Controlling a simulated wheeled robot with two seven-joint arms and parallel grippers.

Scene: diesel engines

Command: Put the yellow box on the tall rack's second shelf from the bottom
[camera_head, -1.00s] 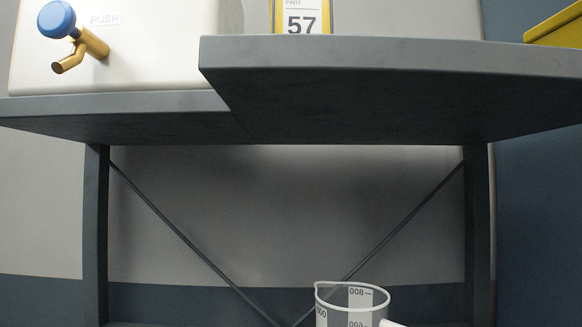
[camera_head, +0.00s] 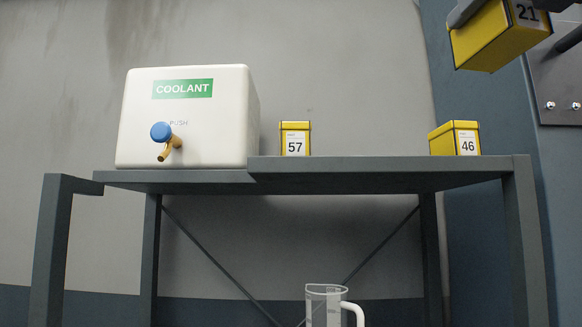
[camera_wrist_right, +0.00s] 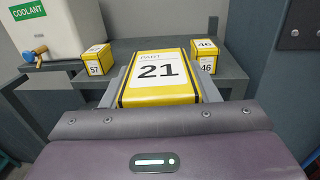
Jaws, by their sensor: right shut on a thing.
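A yellow box labelled 21 (camera_head: 497,38) is held up in the air at the top right of the head view. It also shows from above in the right wrist view (camera_wrist_right: 160,78). My right gripper (camera_head: 510,28) is shut on this box, with a grey finger on each side of it in the wrist view (camera_wrist_right: 163,88). The box is tilted in the head view. A grey rack (camera_head: 380,175) stands in the middle, with an upper shelf and slim posts. My left gripper is out of view.
On the upper shelf stand a white coolant tank (camera_head: 190,120) with a blue-knobbed tap, a yellow box 57 (camera_head: 295,139) and a yellow box 46 (camera_head: 455,139). The shelf between the two boxes is bare. A clear measuring jug (camera_head: 325,305) stands lower down.

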